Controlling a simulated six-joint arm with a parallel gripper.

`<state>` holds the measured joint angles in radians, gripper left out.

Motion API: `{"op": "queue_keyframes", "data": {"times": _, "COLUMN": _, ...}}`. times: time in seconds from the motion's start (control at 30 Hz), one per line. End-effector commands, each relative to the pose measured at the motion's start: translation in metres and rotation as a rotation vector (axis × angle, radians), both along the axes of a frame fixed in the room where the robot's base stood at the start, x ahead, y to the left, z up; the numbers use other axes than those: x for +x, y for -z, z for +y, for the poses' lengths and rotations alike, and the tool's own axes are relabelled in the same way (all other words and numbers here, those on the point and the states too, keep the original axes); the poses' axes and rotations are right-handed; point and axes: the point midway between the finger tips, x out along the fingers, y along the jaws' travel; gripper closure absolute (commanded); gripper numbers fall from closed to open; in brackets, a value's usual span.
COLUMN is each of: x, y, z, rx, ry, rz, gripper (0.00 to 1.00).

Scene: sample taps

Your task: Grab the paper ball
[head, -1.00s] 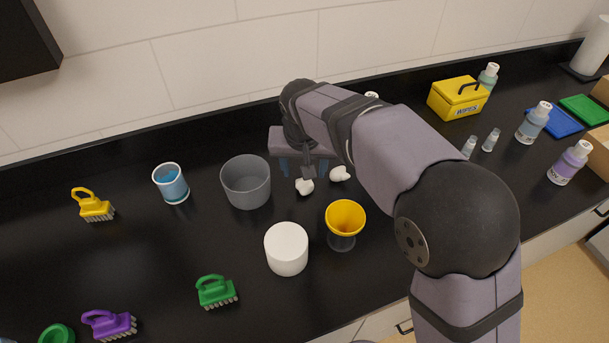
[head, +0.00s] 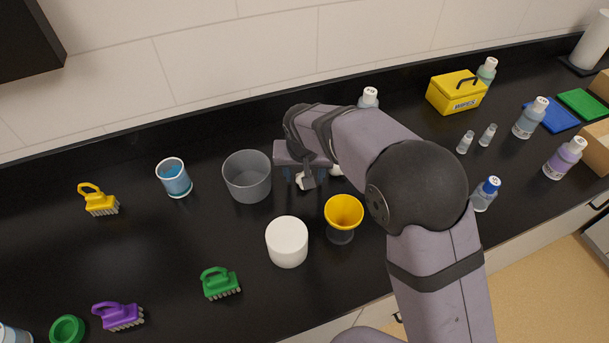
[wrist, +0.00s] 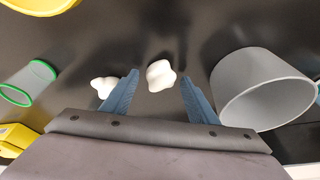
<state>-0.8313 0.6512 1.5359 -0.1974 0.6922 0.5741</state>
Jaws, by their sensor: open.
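Two white crumpled paper balls lie on the black counter. One ball (wrist: 161,75) is in the middle of the wrist view, between the tips of my blue fingers, with a gap on each side. In the head view this ball (head: 302,183) is partly hidden by my gripper (head: 304,177). The second ball (wrist: 103,87) lies just outside the left finger in the wrist view; it also shows in the head view (head: 336,170), partly covered by my arm. My gripper (wrist: 160,76) is open and empty, pointing down.
A grey bin (head: 247,178) stands close to the left of my gripper in the head view. A white cylinder (head: 287,243) and a yellow-topped cup (head: 344,212) stand in front. Brushes and a blue cup (head: 174,178) are farther left. Bottles and a yellow wipes box (head: 457,93) are right.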

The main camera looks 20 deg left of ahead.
Motion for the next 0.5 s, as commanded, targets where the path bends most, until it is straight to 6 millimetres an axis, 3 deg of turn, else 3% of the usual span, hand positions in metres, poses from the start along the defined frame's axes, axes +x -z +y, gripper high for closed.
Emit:
{"op": "queue_keyframes", "data": {"times": 0.33, "x": 0.0023, "y": 0.0073, "z": 0.0008, "rx": 0.001, "ry": 0.0, "rz": -0.001, "gripper": 0.46}}
{"op": "queue_keyframes", "data": {"times": 0.5, "x": 0.0023, "y": 0.0071, "z": 0.0008, "rx": 0.001, "ry": 0.0, "rz": -0.001, "gripper": 0.85}}
